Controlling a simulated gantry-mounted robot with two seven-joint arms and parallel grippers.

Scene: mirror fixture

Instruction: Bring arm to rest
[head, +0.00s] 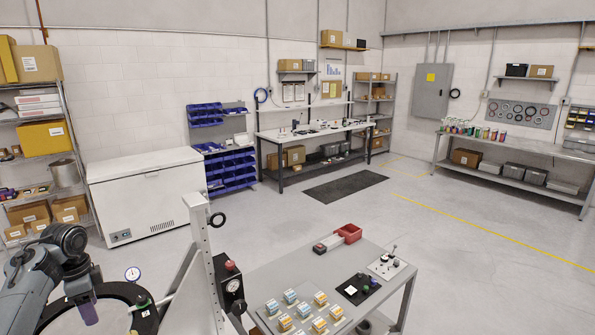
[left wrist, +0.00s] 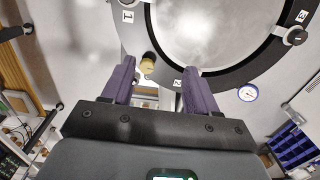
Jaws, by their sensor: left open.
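My left arm (head: 35,280) comes in from the left edge of the head view, bent, with its gripper (head: 88,312) pointing down over the mirror fixture's black ring (head: 125,290). In the left wrist view my left gripper (left wrist: 160,72) has its two purple fingers wide apart, with nothing held between them. The fixture's dark ring (left wrist: 235,75), with labels 1, 2 and 3, lies beyond the fingertips around a bright round mirror (left wrist: 205,30). A tan round knob (left wrist: 148,66) shows beyond the gap between the fingers. My right gripper is not in view.
A dial gauge (head: 132,274) stands at the ring's edge. A pale upright post (head: 203,250) rises right of the fixture. A white chest freezer (head: 150,195) is behind.

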